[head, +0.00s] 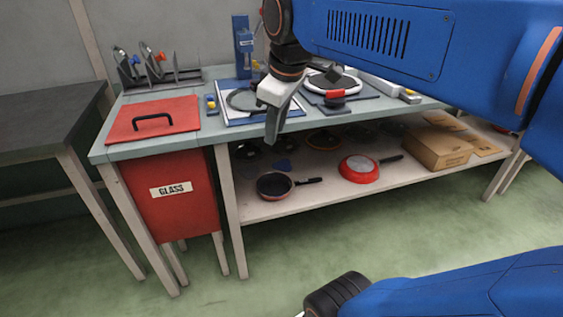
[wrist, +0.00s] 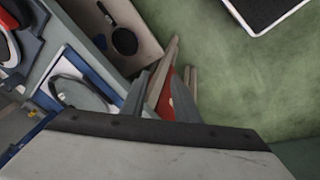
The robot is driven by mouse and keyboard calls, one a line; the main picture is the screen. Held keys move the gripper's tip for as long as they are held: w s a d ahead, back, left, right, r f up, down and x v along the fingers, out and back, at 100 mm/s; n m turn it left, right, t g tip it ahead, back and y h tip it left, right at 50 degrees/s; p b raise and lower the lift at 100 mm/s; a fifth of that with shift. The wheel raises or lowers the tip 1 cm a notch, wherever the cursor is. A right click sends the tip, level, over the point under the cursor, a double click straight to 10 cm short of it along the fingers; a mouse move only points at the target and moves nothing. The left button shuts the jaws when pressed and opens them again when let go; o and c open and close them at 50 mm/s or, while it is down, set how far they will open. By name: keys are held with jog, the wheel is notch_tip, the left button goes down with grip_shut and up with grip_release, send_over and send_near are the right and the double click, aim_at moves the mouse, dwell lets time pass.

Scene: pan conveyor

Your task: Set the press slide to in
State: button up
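I cannot tell for sure which part is the press slide. A blue-edged white plate with a grey ring (head: 243,99) lies on the bench below a blue upright (head: 243,45); it also shows at the left in the wrist view (wrist: 84,92). To its right is a dark base with a round white-rimmed plate (head: 331,82) and a red-and-black block (head: 335,97). My gripper (head: 273,125) hangs in front of the bench's front edge, over the blue-edged plate's right side in the picture. In the wrist view its fingers (wrist: 160,97) stand apart with nothing between them.
A red lid (head: 180,112) with a black handle tops the red GLASS bin (head: 172,215). Lids stand in a rack (head: 158,75) behind. The lower shelf (head: 255,208) holds pans and a cardboard box (head: 432,147). A dark table (head: 45,120) stands left. The green floor in front is clear.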

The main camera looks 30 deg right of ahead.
jog(key=s+a+f+m, duration=0.1)
jog(key=s+f+m, duration=0.2)
jog(key=f, duration=0.3)
jog(key=shift+s+a+f+t, duration=0.25)
jog(key=shift+s+f+t, duration=0.1)
jog(key=shift+s, duration=0.4)
